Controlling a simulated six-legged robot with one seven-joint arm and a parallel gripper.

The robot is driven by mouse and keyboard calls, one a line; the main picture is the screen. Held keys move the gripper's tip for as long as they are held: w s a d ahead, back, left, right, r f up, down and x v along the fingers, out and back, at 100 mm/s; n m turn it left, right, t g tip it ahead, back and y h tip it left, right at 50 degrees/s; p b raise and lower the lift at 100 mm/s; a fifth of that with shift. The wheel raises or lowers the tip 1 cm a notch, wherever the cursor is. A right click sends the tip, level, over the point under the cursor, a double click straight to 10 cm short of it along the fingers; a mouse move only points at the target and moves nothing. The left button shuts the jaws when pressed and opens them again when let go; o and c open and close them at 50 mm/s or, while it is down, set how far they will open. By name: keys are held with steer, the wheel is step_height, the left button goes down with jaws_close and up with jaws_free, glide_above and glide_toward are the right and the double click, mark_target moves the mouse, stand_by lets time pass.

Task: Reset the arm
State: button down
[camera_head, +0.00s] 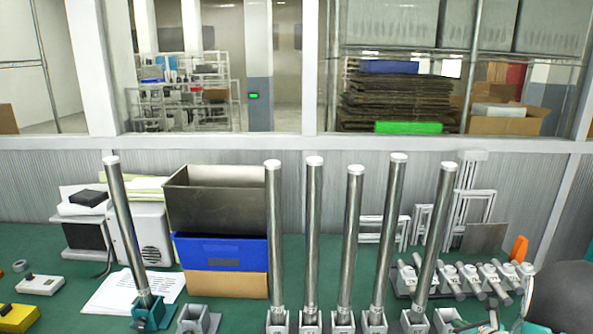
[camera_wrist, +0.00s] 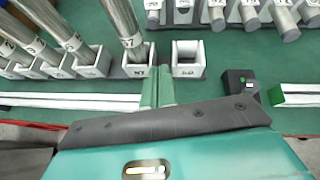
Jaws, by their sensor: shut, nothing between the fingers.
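My gripper (camera_wrist: 157,75) shows in the wrist view as two green fingers close together, shut and empty. Its tips are over the green bench, just in front of the gap between a white holder with a metal tube (camera_wrist: 122,20) and an empty white square holder (camera_wrist: 188,57). I cannot tell whether the fingers touch the holders. In the head view the fingers are not clearly seen. A dark rounded part of my arm is at the lower right edge.
Several upright metal tubes (camera_head: 314,230) with white caps stand in holders along the bench front. One tube (camera_head: 126,225) in a green base leans at left. A blue bin (camera_head: 222,249), a metal box (camera_head: 215,200) and a rack of short cylinders (camera_head: 465,278) stand behind.

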steer(key=s+a+r+n+g+y, duration=0.1)
steer(key=s+a+r+n+y, duration=0.1)
steer(key=a+r+n, duration=0.5)
steer(key=s+a+r+n+g+y, duration=0.2)
steer(key=s+a+r+n, duration=0.15)
steer(key=a, duration=0.55)
steer(key=s+a+r+n+g+y, duration=0.1)
steer(key=s+a+r+n, duration=0.1)
steer(key=a+r+n, duration=0.5)
steer(key=s+a+r+n+g+h, duration=0.1)
steer(key=s+a+n+h, duration=0.2)
steer(key=s+n, duration=0.5)
steer(key=s+a+r+n+g+h, duration=0.1)
steer(key=s+a+r+n+h, duration=0.1)
steer(key=s+n, duration=0.6)
steer(key=s+a, duration=0.1)
steer(key=s, duration=0.2)
steer(key=shift+a+r+h, duration=0.15)
steer(key=shift+r+h, duration=0.15)
steer(key=shift+h, duration=0.1)
steer(key=shift+s+n, duration=0.1)
steer(key=shift+n, duration=0.15)
